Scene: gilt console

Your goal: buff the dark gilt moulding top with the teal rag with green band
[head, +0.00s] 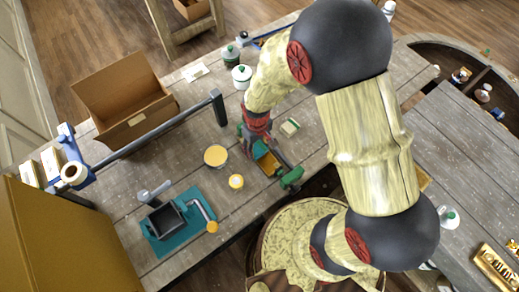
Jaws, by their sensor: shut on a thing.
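My gripper (270,158) hangs below its red wrist over the front edge of the left workbench. It is shut on the teal rag (261,147), which is small and mostly covered by the fingers. An orange-gold patch shows just below the teal; I cannot tell whether it is part of the moulding. The rag's green band is not clear. An ornate gold piece (497,263) lies on the right bench, far from my gripper; I cannot tell whether it is the dark gilt moulding. Contact under my gripper is hidden.
My arm hides the middle right.

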